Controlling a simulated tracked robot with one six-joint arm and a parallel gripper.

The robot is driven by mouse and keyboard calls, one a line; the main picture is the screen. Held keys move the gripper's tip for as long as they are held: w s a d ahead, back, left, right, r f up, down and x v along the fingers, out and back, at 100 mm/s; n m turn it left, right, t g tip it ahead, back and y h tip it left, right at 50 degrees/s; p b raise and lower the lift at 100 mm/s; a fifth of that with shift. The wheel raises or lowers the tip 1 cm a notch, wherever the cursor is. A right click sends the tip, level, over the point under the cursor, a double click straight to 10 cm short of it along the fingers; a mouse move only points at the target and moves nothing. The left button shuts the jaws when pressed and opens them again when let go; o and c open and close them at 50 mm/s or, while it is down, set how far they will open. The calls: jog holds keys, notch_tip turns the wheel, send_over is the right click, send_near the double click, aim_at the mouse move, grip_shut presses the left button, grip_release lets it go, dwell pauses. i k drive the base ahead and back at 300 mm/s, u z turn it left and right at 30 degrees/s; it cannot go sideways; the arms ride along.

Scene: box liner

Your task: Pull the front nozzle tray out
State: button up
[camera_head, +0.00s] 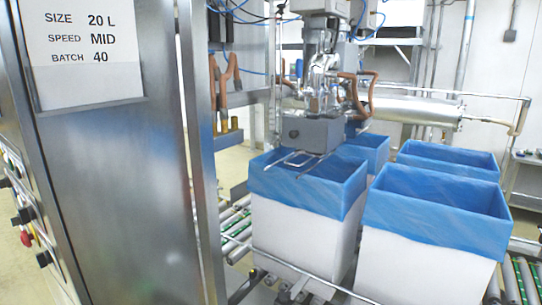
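The filling head (322,85) hangs above the front lined box, with shiny pipes and copper-coloured tubes around it. Under it is a grey metal block (315,134) with a dark round knob on its face. A thin bent wire piece (298,160) sticks out below the block, over the open top of the front box. I cannot tell for certain which of these parts is the front nozzle tray. My gripper is not in view.
A white box with a blue liner (305,190) stands below the head on rollers; several similar boxes (430,205) stand right and behind. A steel cabinet (115,180) with a "SIZE 20 L" sign (85,40) and side knobs fills the left. A rail (300,272) runs before the boxes.

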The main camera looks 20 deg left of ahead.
aim_at(306, 155)
jog(key=i, duration=0.5)
jog(key=u, duration=2.85)
jog(key=i, duration=0.5)
jog(key=z, duration=0.35)
